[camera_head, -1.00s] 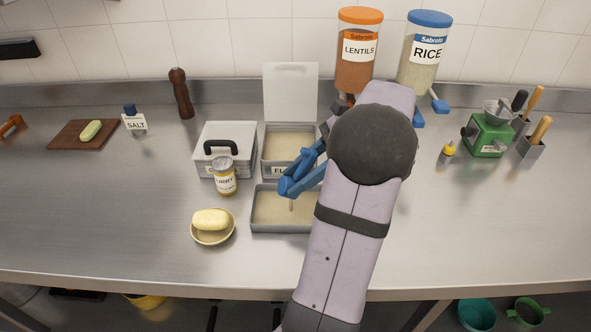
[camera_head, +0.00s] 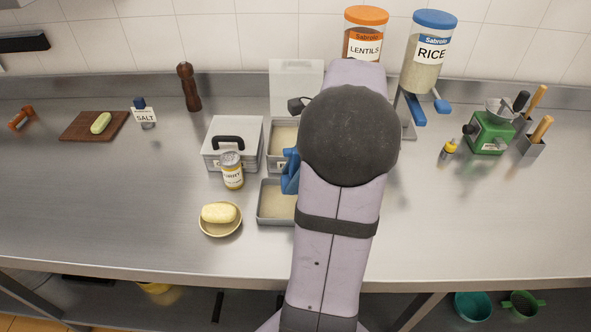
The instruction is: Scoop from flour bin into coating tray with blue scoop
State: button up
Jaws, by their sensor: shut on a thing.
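The flour bin (camera_head: 275,166) is a grey open box with its clear lid raised, pale flour inside; my arm covers its right part. The coating tray (camera_head: 262,216) is a shallow grey tray of pale powder in front of the bin, its right part also hidden. My gripper (camera_head: 294,157) is mostly hidden behind my arm, at the gap between bin and tray. It is shut on the blue scoop (camera_head: 289,182), of which only a blue edge shows above the tray's back side. I cannot see what the scoop holds.
A lidded box (camera_head: 222,157) with a black handle and a curry jar (camera_head: 232,177) stand close left of the bin and tray. A bowl (camera_head: 207,229) with a yellow block sits left of the tray. Rice (camera_head: 426,75) and lentils (camera_head: 362,45) dispensers stand behind. The right front counter is clear.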

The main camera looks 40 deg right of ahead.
aim_at(285, 178)
jog(key=shift+w+a+r+g+h+p, duration=0.1)
jog(key=shift+w+a+g+h+p, duration=0.35)
jog(key=shift+h+p, duration=0.45)
jog(key=shift+w+a+f+g+h+p, duration=0.15)
jog(key=shift+a+g+h+p, duration=0.25)
jog(key=shift+h, duration=0.15)
jog(key=shift+w+a+f+g+h+p, duration=0.15)
jog(key=shift+a+g+h+p, duration=0.1)
jog(key=shift+g+h+p, duration=0.25)
jog(key=shift+a+f+h, duration=0.1)
jog(key=shift+f+h, duration=0.1)
jog(key=shift+h, duration=0.15)
jog(key=shift+g, duration=0.25)
jog(key=shift+r+g+h+p, duration=0.3)
jog(key=shift+h+p, duration=0.1)
jog(key=shift+h, duration=0.3)
jog(key=shift+w+a+g+h, duration=0.1)
jog(key=shift+g+h, duration=0.4)
jog(key=shift+h, duration=0.2)
jog(key=h, duration=0.1)
jog(key=g+h+b, duration=0.1)
jog(key=shift+r+g+h+b, duration=0.3)
jog(key=shift+r, duration=0.4)
